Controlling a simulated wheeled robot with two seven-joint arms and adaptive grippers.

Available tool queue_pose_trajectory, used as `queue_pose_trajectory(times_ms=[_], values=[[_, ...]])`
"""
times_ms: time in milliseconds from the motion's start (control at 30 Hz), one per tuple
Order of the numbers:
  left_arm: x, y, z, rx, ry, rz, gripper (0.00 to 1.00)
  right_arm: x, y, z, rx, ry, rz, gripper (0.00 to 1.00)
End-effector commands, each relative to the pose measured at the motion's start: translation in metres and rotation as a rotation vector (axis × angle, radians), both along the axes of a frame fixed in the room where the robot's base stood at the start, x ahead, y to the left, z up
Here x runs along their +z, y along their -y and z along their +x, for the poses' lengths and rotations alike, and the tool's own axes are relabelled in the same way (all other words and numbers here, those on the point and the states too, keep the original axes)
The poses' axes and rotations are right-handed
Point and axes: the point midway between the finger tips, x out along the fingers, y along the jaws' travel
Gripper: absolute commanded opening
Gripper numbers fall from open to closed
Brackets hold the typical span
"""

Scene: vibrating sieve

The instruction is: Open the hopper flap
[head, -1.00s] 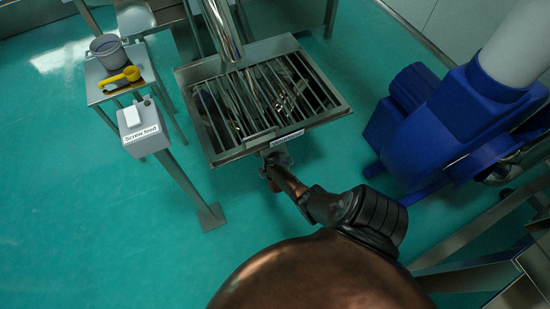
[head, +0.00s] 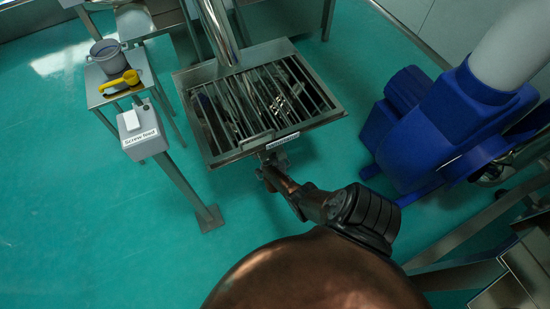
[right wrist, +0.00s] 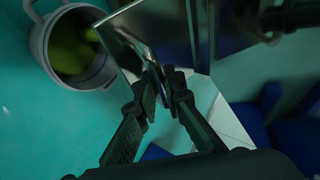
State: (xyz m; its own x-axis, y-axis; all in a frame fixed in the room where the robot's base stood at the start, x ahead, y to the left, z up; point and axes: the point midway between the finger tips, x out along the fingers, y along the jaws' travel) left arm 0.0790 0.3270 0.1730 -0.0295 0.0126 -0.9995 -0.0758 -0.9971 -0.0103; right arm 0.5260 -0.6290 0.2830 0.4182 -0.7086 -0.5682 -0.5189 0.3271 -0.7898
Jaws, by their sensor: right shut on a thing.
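The hopper (head: 330,117) is a metal box with a slotted grate on top and a white label on its front rim. My right gripper (head: 272,160) is just below that front rim in the head view, small and partly hidden by its own wrist. The flap cannot be made out in the head view. My left gripper is in neither view.
A grey bucket (right wrist: 43,45) with yellow-green inside is below, left of the flap. A grey box labelled "Screw feed" (head: 140,128) stands on a post left of the hopper. A small table (head: 95,98) holds a pot and a yellow tool. A blue machine (head: 440,125) stands right.

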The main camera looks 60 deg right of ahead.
Motion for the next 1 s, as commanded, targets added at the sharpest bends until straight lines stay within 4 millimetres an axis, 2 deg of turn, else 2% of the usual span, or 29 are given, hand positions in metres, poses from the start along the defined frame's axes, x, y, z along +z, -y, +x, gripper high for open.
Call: queue_pose_trajectory(times_ms=[100,133,400,733,1000], values=[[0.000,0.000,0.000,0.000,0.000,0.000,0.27,0.002,-0.001,0.004,0.004,0.004,0.001,0.00],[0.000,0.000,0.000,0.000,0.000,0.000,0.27,0.002,-0.001,0.004,0.004,0.005,0.000,0.09],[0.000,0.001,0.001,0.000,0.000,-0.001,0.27,0.002,0.000,0.003,0.003,0.003,-0.002,0.27],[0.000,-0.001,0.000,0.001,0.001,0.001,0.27,0.002,-0.001,0.002,0.002,0.003,-0.001,0.27],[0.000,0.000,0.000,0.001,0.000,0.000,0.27,0.006,-0.015,-0.003,0.001,0.006,0.007,0.27]])
